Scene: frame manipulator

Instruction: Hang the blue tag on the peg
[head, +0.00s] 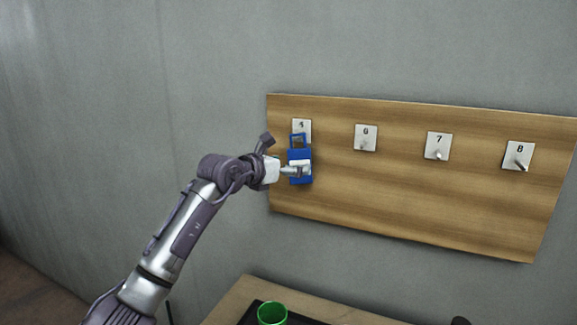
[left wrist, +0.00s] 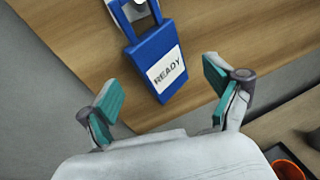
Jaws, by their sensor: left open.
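The blue tag (head: 293,175) hangs at the numbered plate farthest left on the wooden board, its loop up at the plate. In the left wrist view the blue tag (left wrist: 146,48) carries a white label reading READY, and its loop is around the peg (left wrist: 140,3) at the top edge. My left gripper (head: 295,170) is in front of the tag in the head view. In the left wrist view my left gripper (left wrist: 165,95) is open, its teal finger pads apart on either side below the tag, touching nothing visible. My right gripper is not in view.
The wooden board (head: 400,190) on the grey wall also holds pegs on plates 6 (head: 366,137), 7 (head: 437,146) and 8 (head: 517,155), all bare. Below, a green cup (head: 272,313) stands on a dark tray on a wooden table (head: 236,300).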

